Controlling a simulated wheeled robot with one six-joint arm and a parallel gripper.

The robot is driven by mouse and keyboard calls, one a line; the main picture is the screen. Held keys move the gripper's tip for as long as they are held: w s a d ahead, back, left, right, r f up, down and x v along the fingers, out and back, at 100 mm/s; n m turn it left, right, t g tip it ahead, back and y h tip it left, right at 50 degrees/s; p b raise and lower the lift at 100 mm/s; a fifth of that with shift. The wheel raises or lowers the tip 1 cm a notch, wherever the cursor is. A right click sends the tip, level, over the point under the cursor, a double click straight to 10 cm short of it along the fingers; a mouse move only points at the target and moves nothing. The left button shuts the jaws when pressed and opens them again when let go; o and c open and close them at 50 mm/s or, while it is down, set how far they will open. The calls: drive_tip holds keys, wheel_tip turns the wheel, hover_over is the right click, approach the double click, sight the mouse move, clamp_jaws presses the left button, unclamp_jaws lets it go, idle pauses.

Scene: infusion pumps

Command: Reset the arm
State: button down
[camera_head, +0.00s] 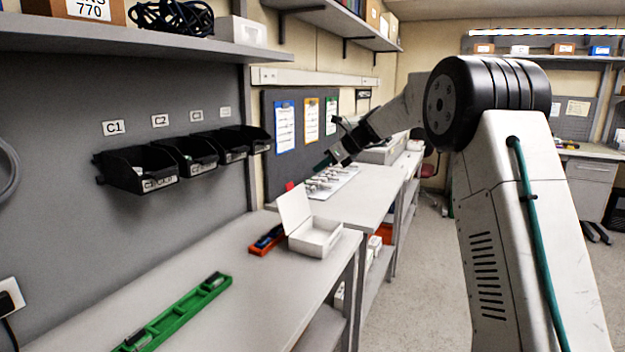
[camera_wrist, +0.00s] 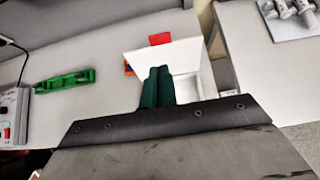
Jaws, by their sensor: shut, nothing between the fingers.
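My arm reaches from the right of the head view toward the benches. My gripper (camera_head: 326,163) is in the air, above and beyond the open white box. In the wrist view its two dark green fingers (camera_wrist: 156,88) are together and hold nothing. They overlap the white box (camera_wrist: 187,92) in that view. In the head view the white box (camera_head: 314,236) stands on the near bench with its lid raised.
A green rail (camera_head: 178,315) lies on the near bench (camera_head: 215,262). A red item (camera_head: 266,241) lies beside the box. A tray of metal parts (camera_head: 331,182) is on the farther bench. Black bins (camera_head: 140,168) hang on the wall under a shelf (camera_head: 130,38).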

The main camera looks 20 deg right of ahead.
wheel_tip(320, 180, up, 4)
drive_tip(key=s+d, duration=0.2)
drive_tip(key=s+f+n+g, duration=0.2)
drive_tip(key=s+f+n, duration=0.2)
drive_tip(key=f+n, duration=0.2)
drive_tip(key=s+a+f+n+g+h, duration=0.1)
drive_tip(key=s+n, duration=0.6)
drive_tip(key=s, duration=1)
drive_tip(key=s+a+f+n+g+h, duration=0.1)
drive_tip(key=s+n, duration=0.6)
drive_tip(key=s, duration=1)
drive_tip(key=s+a+f+n+g+h, duration=0.1)
drive_tip(key=s+a+n+h, duration=0.4)
drive_tip(key=s, duration=1.2)
drive_tip(key=shift+a+f+n+g, duration=0.3)
drive_tip(key=shift+a+f+n, duration=0.2)
drive_tip(key=shift+f+n, duration=0.45)
